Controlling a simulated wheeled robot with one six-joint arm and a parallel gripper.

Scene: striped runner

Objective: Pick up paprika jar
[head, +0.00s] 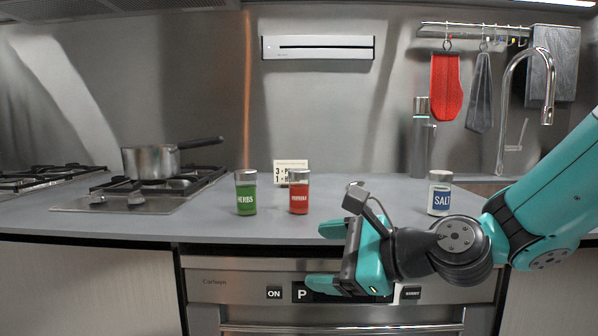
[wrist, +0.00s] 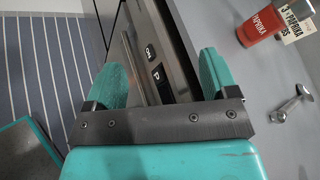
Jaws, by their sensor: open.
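The paprika jar (head: 299,193), with a red label and a metal lid, stands upright on the grey counter, right of the green herbs jar (head: 246,193). It also shows at the upper right of the wrist view (wrist: 262,24). My gripper (head: 325,256) is open and empty at the counter's front edge, in front of and below the paprika jar, slightly to its right. In the wrist view my gripper (wrist: 163,80) has its two teal fingers apart, with the appliance front between them. The paprika jar is outside the fingers, beyond the right one.
A salt jar (head: 440,193) stands to the right behind my arm. A small sign (head: 290,168) stands just behind the paprika jar. A pot (head: 151,161) sits on the hob at left.

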